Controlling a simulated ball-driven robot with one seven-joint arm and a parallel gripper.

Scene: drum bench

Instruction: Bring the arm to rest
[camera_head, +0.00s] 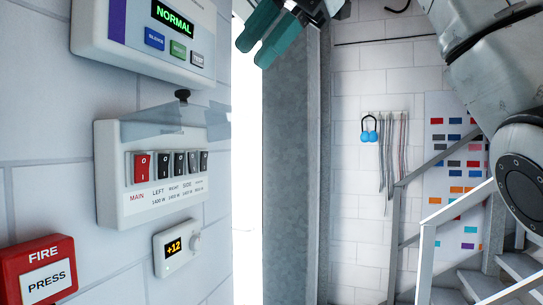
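My gripper (256,52) is at the top of the picture, with two dark teal fingers pointing down and left. The fingers lie close together, and nothing shows between them. I cannot tell whether they touch. The hand behind them is partly cut off by the top edge. My arm (495,75) shows as grey links at the right, with a dark round joint at the right edge. The gripper appears in front of the bright gap and the grey door edge, apart from the wall panels.
On the left wall are a display panel reading NORMAL (145,80), a switch panel (120,208), a thermostat (162,262) showing +12, and a red fire button box (12,272). A grey door (290,170) stands mid-picture. Stairs with a railing (427,250) are at the lower right.

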